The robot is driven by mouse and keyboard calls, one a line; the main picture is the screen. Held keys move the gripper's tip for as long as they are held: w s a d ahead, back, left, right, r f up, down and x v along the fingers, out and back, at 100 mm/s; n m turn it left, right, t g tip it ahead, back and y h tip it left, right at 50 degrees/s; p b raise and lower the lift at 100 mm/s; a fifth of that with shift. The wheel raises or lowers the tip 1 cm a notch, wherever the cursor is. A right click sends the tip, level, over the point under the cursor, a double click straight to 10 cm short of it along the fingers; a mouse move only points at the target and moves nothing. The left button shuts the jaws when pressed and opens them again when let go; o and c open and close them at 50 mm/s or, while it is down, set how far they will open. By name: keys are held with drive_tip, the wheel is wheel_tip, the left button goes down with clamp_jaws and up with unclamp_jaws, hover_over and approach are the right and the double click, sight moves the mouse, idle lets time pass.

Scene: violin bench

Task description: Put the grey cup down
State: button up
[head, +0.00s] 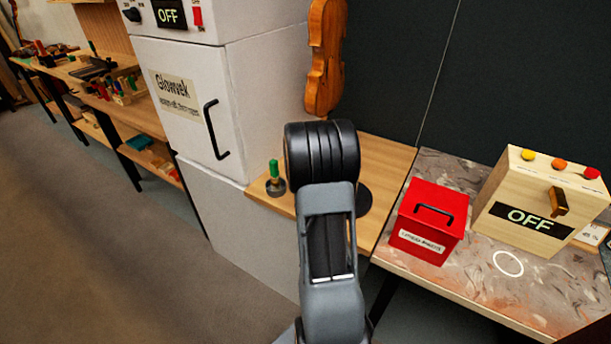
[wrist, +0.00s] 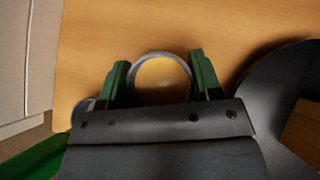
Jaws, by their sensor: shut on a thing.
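My gripper (wrist: 160,82) shows in the wrist view with its two green-tipped fingers on either side of the grey cup (wrist: 163,55). It is shut on the cup. The cup shows from above as a round grey rim with a tan inside; I cannot tell whether it is empty. Below it is the wooden bench top (wrist: 100,30), which also shows in the head view (head: 385,158). I cannot tell whether the cup touches the wood. In the head view my arm hides the gripper and the cup.
A red box (head: 432,215) and a wooden OFF box (head: 535,200) stand further right. A white cabinet (head: 215,100) and hanging violin (head: 326,60) are behind.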

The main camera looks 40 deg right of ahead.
drive_tip(key=shift+f, duration=0.15)
drive_tip(key=o, duration=1.1)
